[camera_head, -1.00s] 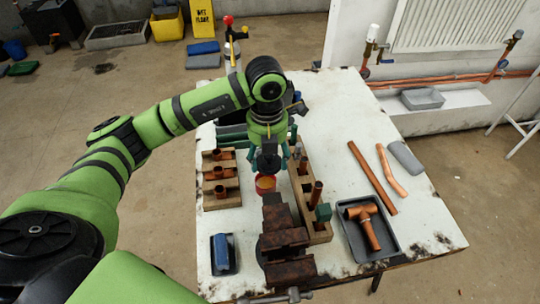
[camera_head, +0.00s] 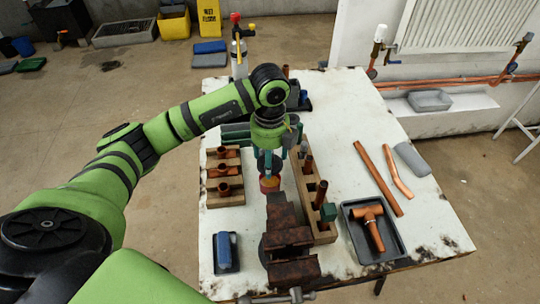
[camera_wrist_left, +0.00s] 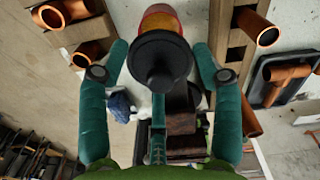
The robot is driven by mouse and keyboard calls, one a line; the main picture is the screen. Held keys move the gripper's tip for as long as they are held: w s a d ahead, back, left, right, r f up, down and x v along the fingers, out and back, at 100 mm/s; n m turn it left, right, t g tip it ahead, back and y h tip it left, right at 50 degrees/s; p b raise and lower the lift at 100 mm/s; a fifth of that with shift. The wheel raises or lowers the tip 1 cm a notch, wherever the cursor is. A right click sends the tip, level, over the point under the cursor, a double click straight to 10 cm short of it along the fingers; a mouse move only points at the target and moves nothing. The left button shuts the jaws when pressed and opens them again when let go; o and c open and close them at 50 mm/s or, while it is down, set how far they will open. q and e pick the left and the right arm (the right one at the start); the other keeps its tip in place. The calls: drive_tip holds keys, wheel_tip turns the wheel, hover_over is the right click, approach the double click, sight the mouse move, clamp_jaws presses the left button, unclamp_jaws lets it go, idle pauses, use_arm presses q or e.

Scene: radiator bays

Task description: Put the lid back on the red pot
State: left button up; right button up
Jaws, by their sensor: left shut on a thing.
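The red pot (camera_head: 269,185) stands on the white table behind the rusty vise, between two wooden racks. It also shows as an orange-red shape at the top of the left wrist view (camera_wrist_left: 160,20). My left gripper (camera_head: 268,160), with teal fingers, is above the pot, pointing down. It is shut on the dark round lid (camera_wrist_left: 160,48), whose black knob faces the wrist camera. I cannot tell whether lid and rim touch. My right gripper is not in view.
A rack with copper fittings (camera_head: 211,190) is close left of the pot. A longer rack with upright copper pipes (camera_head: 318,222) is close right. The rusty vise (camera_head: 288,245) is in front. A grey tray (camera_head: 353,239) and loose copper pipes (camera_head: 378,178) lie to the right.

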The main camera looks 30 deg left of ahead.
use_arm(q)
drive_tip(key=shift+f+b, duration=1.75)
drive_tip(key=shift+f, duration=0.9)
drive_tip(key=shift+f, duration=0.15)
drive_tip(key=o, duration=0.9)
drive_tip(key=shift+o, duration=0.8)
drive_tip(key=shift+r+p, duration=2.55)
drive_tip(key=shift+r, duration=1)
